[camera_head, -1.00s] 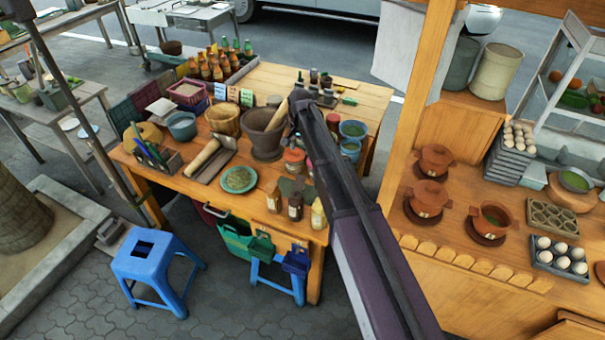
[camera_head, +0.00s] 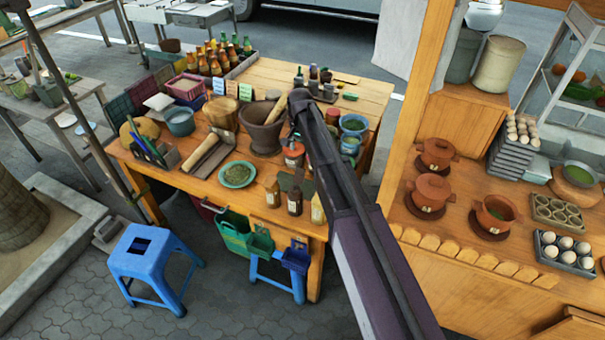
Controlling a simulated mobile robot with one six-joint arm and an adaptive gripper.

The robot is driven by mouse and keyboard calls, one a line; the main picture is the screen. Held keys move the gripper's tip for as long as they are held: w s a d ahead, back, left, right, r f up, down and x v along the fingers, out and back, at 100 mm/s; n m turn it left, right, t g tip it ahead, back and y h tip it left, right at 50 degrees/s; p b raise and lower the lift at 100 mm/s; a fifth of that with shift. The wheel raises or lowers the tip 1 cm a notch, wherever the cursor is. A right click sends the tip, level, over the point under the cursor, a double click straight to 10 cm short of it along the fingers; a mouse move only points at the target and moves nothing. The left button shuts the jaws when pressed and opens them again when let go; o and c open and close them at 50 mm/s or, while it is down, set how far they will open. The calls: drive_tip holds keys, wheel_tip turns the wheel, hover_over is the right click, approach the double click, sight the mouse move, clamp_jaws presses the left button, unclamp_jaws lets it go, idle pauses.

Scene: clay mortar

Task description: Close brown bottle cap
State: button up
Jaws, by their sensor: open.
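Three small bottles stand in a row at the table's front right edge: an amber-brown bottle (camera_head: 272,193), a dark brown bottle (camera_head: 295,203) and a yellowish bottle (camera_head: 317,210). They are upright, but too small to tell whether a cap is on or open. No loose cap can be made out. My arm reaches from the lower right up over the table, just right of the bottles. Its far visible end is beside the mortar (camera_head: 264,130).
The wooden table (camera_head: 290,78) is crowded. A green plate (camera_head: 238,175) and a wooden board (camera_head: 207,157) lie left of the bottles. A red-lidded jar (camera_head: 293,153) stands behind them. Baskets hang at the front by a blue stool (camera_head: 150,255). A counter with clay pots (camera_head: 431,190) is right.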

sight(301, 171)
drive_tip(key=shift+f+b, duration=4.85)
drive_tip(key=shift+f, duration=0.3)
clamp_jaws()
drive_tip(key=shift+d, duration=0.35)
drive_tip(key=shift+a, duration=0.3)
drive_tip(key=shift+s+a, duration=0.1)
drive_tip(key=shift+s, duration=0.1)
